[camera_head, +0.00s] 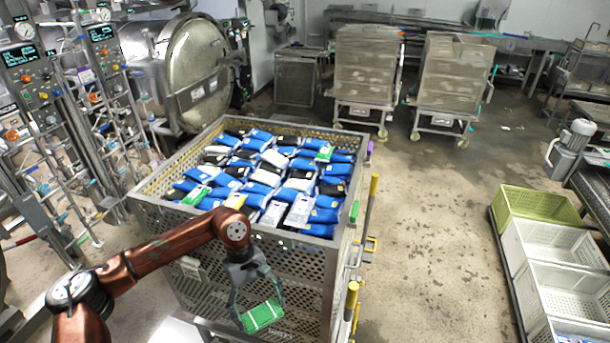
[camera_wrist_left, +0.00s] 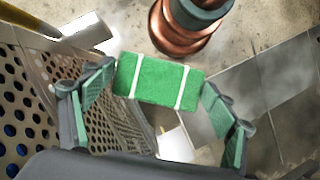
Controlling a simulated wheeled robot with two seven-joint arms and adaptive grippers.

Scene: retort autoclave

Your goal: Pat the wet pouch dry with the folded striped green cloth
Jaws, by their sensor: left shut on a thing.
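My left gripper (camera_head: 258,300) is shut on the folded green cloth with white stripes (camera_head: 263,316). It holds the cloth in front of the near wall of the perforated metal basket, below the rim. In the left wrist view, the cloth (camera_wrist_left: 160,82) spans the gap between the two fingers (camera_wrist_left: 160,92). Many blue, white and black pouches (camera_head: 270,175) fill the basket (camera_head: 290,245); a few green and yellow ones lie among them. I cannot tell which pouch is wet. The cloth is apart from the pouches. My right gripper is not in view.
A round autoclave door (camera_head: 196,75) stands open behind the basket. Pipes and control panels (camera_head: 30,65) line the left. Yellow-capped posts (camera_head: 371,200) stand along the basket's right side. Crates (camera_head: 540,215) sit far right. The floor between is clear.

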